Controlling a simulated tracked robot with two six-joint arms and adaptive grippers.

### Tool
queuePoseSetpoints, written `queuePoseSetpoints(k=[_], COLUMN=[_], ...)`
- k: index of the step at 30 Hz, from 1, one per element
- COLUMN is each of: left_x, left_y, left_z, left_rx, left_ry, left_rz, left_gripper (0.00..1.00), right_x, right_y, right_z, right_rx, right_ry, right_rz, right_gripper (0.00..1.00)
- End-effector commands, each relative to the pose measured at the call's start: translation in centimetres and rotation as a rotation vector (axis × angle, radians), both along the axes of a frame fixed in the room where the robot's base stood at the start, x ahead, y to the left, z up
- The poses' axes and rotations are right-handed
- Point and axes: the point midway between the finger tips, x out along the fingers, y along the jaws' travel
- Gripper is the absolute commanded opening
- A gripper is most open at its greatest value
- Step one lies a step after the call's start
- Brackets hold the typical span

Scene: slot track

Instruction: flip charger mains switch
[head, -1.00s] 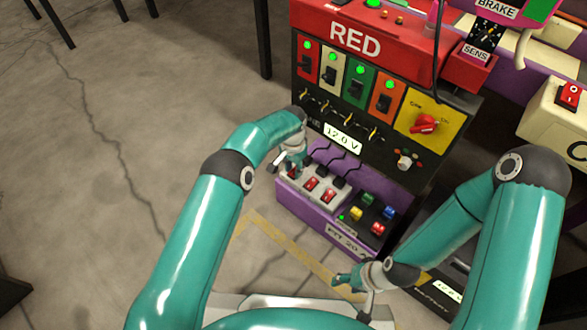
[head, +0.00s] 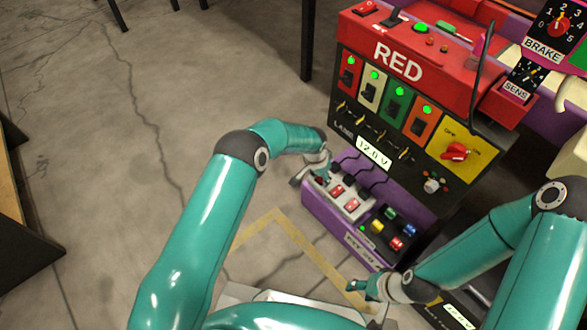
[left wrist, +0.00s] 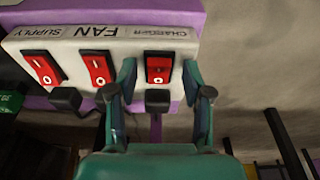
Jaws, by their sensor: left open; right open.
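The charger mains switch (left wrist: 159,68) is a red rocker in a dark frame, under the CHARGER label on a white switch strip (left wrist: 130,44). In the left wrist view it lies between the open fingers of my left gripper (left wrist: 160,82); contact cannot be told. In the head view my left gripper (head: 314,176) is over the left end of the strip (head: 362,212) and hides most of that switch. The red FAN switch (left wrist: 98,68) and SUPPLY switch (left wrist: 44,67) sit beside it. My right gripper (head: 366,288) is open and empty, low in front of the purple base.
Black plugs with cables (head: 365,185) stand just behind the strip. A red and black console marked RED (head: 398,62) rises behind. Coloured buttons (head: 388,228) are to the right on the purple base (head: 322,217). The floor at left is clear.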

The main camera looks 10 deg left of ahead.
Motion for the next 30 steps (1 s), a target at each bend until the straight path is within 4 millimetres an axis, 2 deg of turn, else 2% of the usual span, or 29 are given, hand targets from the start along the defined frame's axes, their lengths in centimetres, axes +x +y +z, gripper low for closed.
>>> queuePoseSetpoints(k=[1,8,30], left_x=[-0.3,-0.7,-5.0], left_y=[0.2,0.3,3.5], left_z=[0.6,0.3,13.8], left_rx=[-0.016,-0.099,-0.106], left_ry=[-0.016,-0.127,-0.14], left_rz=[0.001,0.0,0.001], left_gripper=[0.5,0.5,0.5], right_x=[0.0,0.0,0.0], right_y=[0.0,0.0,0.0], right_z=[1.2,3.2,7.7], right_rx=[0.0,0.0,0.0], right_ry=[0.0,0.0,0.0], right_rz=[0.0,0.0,0.0], right_gripper=[0.51,0.51,0.51])
